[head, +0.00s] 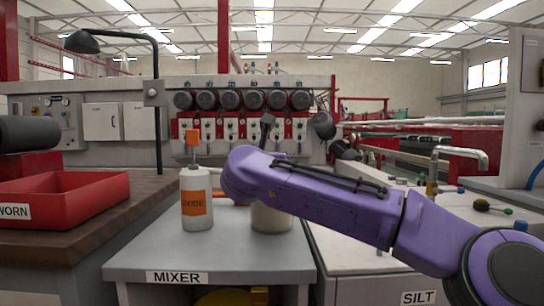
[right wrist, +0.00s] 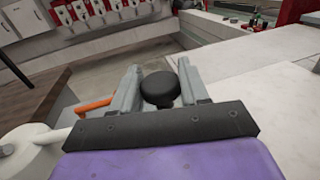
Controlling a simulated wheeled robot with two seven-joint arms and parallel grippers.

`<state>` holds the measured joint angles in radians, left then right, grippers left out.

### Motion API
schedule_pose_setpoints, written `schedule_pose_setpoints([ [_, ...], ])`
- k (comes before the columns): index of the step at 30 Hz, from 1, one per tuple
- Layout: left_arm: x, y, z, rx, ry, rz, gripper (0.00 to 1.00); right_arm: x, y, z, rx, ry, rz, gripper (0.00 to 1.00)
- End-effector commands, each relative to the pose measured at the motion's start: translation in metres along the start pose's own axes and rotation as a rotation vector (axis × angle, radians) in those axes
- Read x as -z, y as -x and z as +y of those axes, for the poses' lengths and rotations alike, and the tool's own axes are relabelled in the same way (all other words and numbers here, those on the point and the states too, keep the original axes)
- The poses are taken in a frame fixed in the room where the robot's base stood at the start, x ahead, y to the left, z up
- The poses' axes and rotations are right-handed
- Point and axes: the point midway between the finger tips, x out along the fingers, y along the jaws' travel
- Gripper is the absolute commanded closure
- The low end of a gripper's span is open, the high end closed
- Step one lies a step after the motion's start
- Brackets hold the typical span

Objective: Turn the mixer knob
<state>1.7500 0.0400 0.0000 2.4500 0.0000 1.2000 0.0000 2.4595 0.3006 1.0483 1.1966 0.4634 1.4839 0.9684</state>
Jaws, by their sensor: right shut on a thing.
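The mixer knob, a round black cap (right wrist: 158,88), sits between the two grey fingers of my right gripper (right wrist: 157,76) in the right wrist view. The gripper is shut on it; which way the knob is turned cannot be told. In the head view my purple right arm reaches in from the right over the grey table labelled MIXER (head: 140,262) and hides the knob and the fingers. A pale round vessel (head: 271,219) shows partly below the arm. My left gripper is not in view.
A white bottle with an orange OXIDE label (head: 196,222) stands left of the arm. A red WORN tray (head: 75,208) lies on the dark bench at left. An orange rod (right wrist: 95,105) shows left of my fingers in the wrist view. The MIXER table's front is clear.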

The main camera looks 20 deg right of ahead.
Motion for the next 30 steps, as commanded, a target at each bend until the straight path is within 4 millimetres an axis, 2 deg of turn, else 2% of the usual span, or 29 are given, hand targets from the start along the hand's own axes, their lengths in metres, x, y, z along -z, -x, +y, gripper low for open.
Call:
schedule_pose_setpoints([
  [1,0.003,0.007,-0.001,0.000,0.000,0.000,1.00,-0.009,0.001,0.000,0.028,0.000,-0.011,0.86],
  [9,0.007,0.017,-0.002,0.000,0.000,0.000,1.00,-0.008,0.000,-0.001,0.146,-0.001,-0.012,0.86],
  [28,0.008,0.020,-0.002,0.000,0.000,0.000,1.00,-0.007,-0.001,-0.002,0.189,-0.002,-0.013,0.86],
  [29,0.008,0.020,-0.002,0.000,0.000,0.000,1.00,-0.007,-0.001,-0.002,0.189,-0.001,-0.013,0.46],
  [30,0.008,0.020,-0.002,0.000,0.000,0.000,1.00,-0.006,-0.001,-0.002,0.189,-0.001,-0.012,0.35],
])
